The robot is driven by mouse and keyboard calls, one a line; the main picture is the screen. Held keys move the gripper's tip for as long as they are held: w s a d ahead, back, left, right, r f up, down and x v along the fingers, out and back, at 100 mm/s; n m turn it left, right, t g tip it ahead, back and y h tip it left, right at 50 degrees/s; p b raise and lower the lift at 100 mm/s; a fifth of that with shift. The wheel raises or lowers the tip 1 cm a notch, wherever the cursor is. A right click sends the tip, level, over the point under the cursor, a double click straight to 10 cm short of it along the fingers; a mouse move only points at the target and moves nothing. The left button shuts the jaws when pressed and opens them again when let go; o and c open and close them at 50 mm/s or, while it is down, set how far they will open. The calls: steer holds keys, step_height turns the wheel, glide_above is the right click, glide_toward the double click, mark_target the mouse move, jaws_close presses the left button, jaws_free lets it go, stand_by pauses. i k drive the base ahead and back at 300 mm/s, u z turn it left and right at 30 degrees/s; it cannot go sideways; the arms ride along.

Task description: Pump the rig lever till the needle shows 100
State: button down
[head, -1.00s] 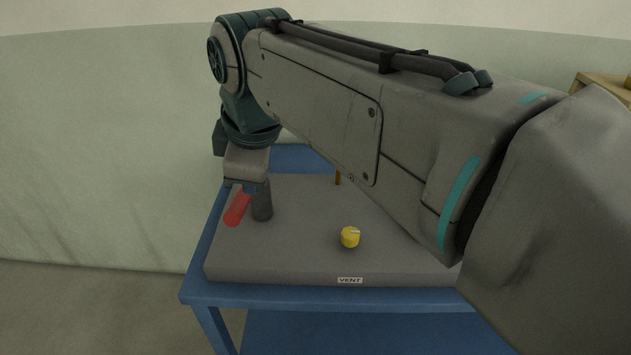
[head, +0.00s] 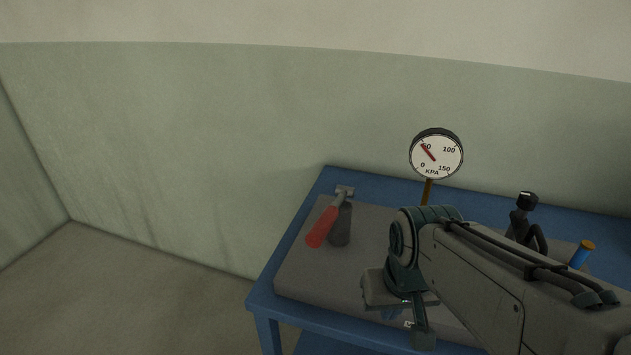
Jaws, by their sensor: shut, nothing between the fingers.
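The rig lever has a red handle (head: 321,228) and stands by a dark grey post (head: 341,225) at the left of the grey rig plate (head: 306,265). The handle slopes down toward the front left. The round gauge (head: 436,155), marked KPA, stands behind on a brown stem. Its red needle points up and left, at about 50. My gripper (head: 392,313) is shut and empty over the front of the plate, to the right of the lever and apart from it. The yellow vent knob is hidden, apparently behind my gripper and arm.
The rig sits on a blue table (head: 262,298). A black fitting (head: 524,215) and a blue cylinder with an orange top (head: 581,255) stand at the right, beyond my arm. A green wall is close behind. The floor at the left is clear.

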mark_target(317, 234)
steer(key=z, duration=2.2)
steer(key=k, duration=0.65)
steer(key=u, duration=1.55)
steer(key=i, duration=0.5)
steer(key=z, duration=0.05)
